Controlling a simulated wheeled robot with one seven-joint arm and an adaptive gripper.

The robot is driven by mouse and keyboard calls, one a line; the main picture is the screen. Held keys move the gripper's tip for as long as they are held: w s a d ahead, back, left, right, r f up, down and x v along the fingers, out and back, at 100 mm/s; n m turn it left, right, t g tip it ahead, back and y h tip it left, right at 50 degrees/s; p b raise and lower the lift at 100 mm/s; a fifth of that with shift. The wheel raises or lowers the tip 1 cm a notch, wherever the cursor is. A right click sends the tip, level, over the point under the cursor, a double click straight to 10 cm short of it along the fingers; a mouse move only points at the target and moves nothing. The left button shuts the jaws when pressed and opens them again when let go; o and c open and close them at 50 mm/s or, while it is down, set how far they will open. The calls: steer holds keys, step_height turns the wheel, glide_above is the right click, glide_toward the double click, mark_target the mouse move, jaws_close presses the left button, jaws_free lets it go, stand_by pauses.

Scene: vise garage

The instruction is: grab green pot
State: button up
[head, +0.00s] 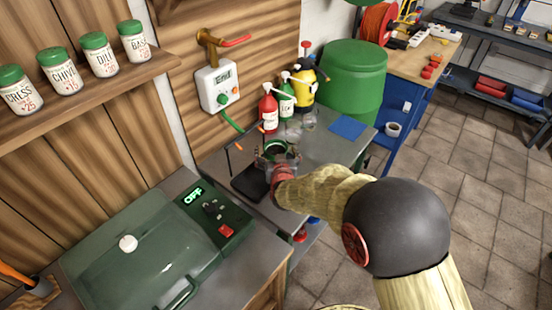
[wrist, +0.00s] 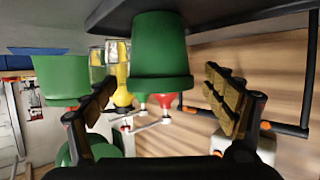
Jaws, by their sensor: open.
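The green pot (wrist: 160,50) is large in the wrist view, ahead of my gripper and between its fingers in the picture. That view appears upside down, with the pot's base against a dark surface at the top. In the head view only part of the green pot (head: 276,147) shows past my gripper (head: 275,162), on the metal bench near a black pad. My gripper (wrist: 160,82) is open, with its two padded fingers apart to either side of the pot. I cannot tell whether either finger touches it.
A red bottle (head: 269,110), a green bottle (head: 287,98) and a yellow sprayer (head: 304,88) stand behind the pot. A dark thin frame (wrist: 262,118) is beside the right finger. A blue cloth (head: 347,127) lies on the bench. A closed green grill (head: 140,255) is at left.

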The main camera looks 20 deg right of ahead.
steer(key=shift+x, duration=1)
steer(key=c, duration=0.4)
steer(key=shift+s, duration=0.1)
steer(key=c, duration=1)
steer(key=shift+c, duration=0.5)
steer(key=shift+r, duration=0.2)
